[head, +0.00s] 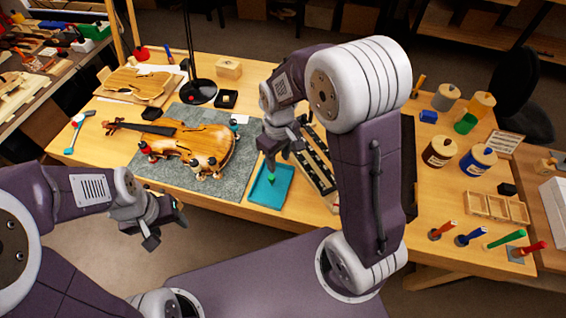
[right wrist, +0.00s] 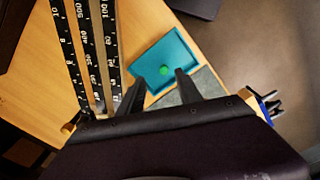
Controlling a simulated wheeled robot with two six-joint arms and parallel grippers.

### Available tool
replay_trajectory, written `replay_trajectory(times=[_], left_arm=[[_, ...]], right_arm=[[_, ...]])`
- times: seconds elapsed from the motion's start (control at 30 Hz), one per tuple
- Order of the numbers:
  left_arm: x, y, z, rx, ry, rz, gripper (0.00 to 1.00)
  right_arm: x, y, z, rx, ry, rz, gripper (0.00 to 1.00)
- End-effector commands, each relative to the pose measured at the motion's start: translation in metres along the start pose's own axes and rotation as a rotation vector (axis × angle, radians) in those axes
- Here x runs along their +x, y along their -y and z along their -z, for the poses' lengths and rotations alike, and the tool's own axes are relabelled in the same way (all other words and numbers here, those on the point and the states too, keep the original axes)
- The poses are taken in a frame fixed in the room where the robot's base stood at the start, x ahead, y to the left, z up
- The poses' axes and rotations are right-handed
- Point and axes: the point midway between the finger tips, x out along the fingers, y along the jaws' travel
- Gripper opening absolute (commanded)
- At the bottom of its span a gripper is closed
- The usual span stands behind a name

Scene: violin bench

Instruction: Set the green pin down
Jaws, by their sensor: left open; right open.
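The green pin (head: 271,172) is at the teal tray (head: 283,188), below my right gripper (head: 279,153). In the right wrist view, the pin's round green head (right wrist: 164,70) shows against the floor of the tray (right wrist: 184,49). My right gripper (right wrist: 160,78) is open, with its fingertips apart on either side of the pin and clear of it in that view. Whether the pin stands or leans in the tray is hard to tell. My left gripper (head: 163,222) is open and empty, in front of the bench's near edge.
A violin (head: 190,142) lies on a grey mat (head: 243,158) left of the tray. Dark marked strips (head: 316,160) lie right of the tray; they also show in the wrist view (right wrist: 84,50). Jars and coloured-handled tools (head: 505,238) stand at right.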

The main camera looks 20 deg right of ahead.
Motion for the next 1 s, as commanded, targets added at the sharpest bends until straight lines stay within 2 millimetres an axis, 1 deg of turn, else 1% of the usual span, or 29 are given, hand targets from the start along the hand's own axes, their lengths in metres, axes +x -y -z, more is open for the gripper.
replay_trajectory(times=[0.03,0.1,0.13,0.2,0.3,1.0], left_arm=[[0.0,0.0,0.0,0.0,0.0,0.0,0.55],[0.0,0.0,0.0,0.0,0.0,0.0,0.55],[0.0,0.0,0.0,0.0,0.0,0.0,0.55],[0.0,0.0,0.0,0.0,0.0,0.0,0.55],[0.0,0.0,0.0,0.0,0.0,0.0,0.55],[0.0,0.0,0.0,0.0,0.0,0.0,0.55]], right_arm=[[-0.004,0.0,-0.026,0.109,-0.017,-0.003,0.41],[-0.005,0.003,-0.058,0.261,-0.042,-0.007,0.41],[-0.005,0.005,-0.07,0.316,-0.051,-0.008,0.41],[-0.004,0.008,-0.091,0.421,-0.068,-0.01,0.41],[-0.002,0.012,-0.107,0.496,-0.08,-0.011,0.41],[-0.002,0.012,-0.108,0.501,-0.079,-0.01,0.41]])
